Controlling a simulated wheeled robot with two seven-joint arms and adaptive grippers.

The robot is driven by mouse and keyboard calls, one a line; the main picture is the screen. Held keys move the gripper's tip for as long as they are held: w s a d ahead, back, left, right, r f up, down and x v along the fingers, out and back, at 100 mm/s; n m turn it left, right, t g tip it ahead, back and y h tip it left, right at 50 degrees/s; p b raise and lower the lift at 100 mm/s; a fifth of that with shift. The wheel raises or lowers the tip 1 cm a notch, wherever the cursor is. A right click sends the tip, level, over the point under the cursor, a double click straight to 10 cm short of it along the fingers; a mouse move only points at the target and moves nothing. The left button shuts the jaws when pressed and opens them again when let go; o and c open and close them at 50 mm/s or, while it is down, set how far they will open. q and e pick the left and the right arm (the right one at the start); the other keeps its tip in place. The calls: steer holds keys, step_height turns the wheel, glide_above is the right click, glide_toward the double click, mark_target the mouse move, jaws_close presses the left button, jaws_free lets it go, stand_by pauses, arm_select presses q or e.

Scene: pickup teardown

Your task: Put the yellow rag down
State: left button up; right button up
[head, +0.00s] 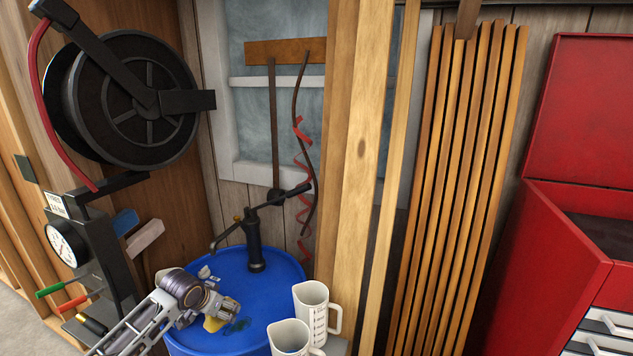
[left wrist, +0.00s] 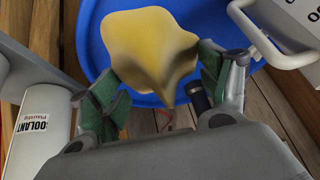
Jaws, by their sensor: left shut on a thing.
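The yellow rag (left wrist: 152,45) shows large in the left wrist view, bunched between the green-padded fingers of my left gripper (left wrist: 158,90). My left gripper is shut on it. In the head view my left gripper (head: 222,312) is over the front part of the blue drum top (head: 284,283). A small bit of the yellow rag (head: 213,324) shows below its fingers there, beside a dark greenish patch. I cannot tell whether the rag touches the drum top. My right gripper is not in view.
A black hand pump (head: 254,245) stands upright on the drum. Two white measuring jugs (head: 312,312) stand at the drum's front right. A wooden post (head: 352,160) rises behind them. A black hose reel (head: 135,100) hangs at left; a red tool chest (head: 545,255) stands at right.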

arm_select(q)
steer(key=shift+s+a+f+n+y, duration=0.2)
steer(key=shift+s+a+n+y, duration=0.1)
steer(key=shift+a+n, duration=0.35)
steer(key=shift+s+a+r+n, duration=0.1)
steer(key=shift+a+r+n, duration=0.05)
steer(key=shift+r+n, duration=0.15)
steer(key=r+n, duration=0.1)
steer(key=r+y, duration=0.1)
steer(key=r, duration=0.1)
steer(key=shift+s+a+r+n, duration=0.1)
steer(key=shift+s+r+n, duration=0.1)
steer(key=shift+n, duration=0.15)
steer(key=shift+s+d+r+n, duration=0.35)
steer(key=shift+d+r, duration=0.3)
steer(key=shift+r, duration=0.25)
steer(key=s+d+f+b, duration=0.4)
steer(key=s+d+f, duration=0.5)
steer(key=s+f, duration=0.1)
steer(key=shift+s+d+f, duration=0.15)
steer(key=shift+s+d, duration=0.1)
steer(key=shift+s, duration=0.45)
steer(key=shift+w+d, duration=0.1)
